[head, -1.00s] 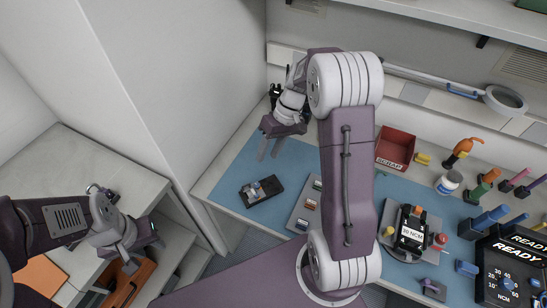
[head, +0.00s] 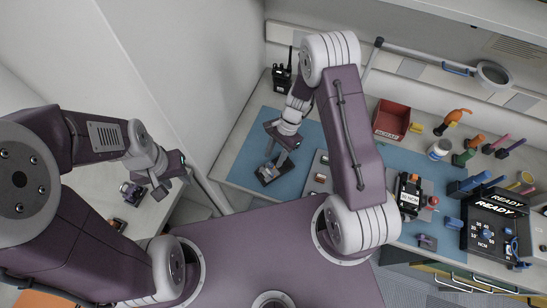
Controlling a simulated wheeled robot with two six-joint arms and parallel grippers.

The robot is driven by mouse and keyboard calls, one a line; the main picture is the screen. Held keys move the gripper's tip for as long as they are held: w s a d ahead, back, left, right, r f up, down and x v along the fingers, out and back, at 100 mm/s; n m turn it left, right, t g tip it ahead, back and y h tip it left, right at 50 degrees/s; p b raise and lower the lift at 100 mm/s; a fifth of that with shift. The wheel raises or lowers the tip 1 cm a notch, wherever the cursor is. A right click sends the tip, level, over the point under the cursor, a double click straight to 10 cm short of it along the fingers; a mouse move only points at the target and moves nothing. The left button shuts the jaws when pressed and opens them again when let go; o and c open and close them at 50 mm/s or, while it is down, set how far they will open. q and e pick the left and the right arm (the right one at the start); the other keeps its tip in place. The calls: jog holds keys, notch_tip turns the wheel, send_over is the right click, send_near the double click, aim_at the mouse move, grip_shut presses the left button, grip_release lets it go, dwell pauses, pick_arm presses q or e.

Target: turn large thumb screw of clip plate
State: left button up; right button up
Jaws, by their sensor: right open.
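A dark flat unit (head: 261,177) lies on the blue mat at the left end of the bench, partly hidden by my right gripper. It looks like the clip plate, but its thumb screw is too small and covered to make out. My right gripper (head: 276,160) is open and points down, its fingertips over or beside this unit; I cannot tell whether they touch it. My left gripper (head: 170,188) looks open and empty, over the left cabinet and away from the bench.
A radio (head: 282,79) with an antenna stands at the back left of the bench. A red scrap bin (head: 391,119), a radio in a stand (head: 409,196), several coloured-handled tools and a black READY box (head: 496,228) fill the right. Blue mat (head: 240,160) is bare left of the unit.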

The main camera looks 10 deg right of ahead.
jog(key=shift+x, duration=1)
jog(key=shift+s, duration=0.1)
grip_shut()
jog(key=shift+m+t+b, duration=0.3)
jog(key=shift+m+b, duration=0.25)
jog(key=shift+m, duration=0.35)
jog(key=shift+y, duration=0.3)
dwell(0.3)
grip_release()
jog(key=shift+d, duration=0.1)
jog(key=v, duration=0.9)
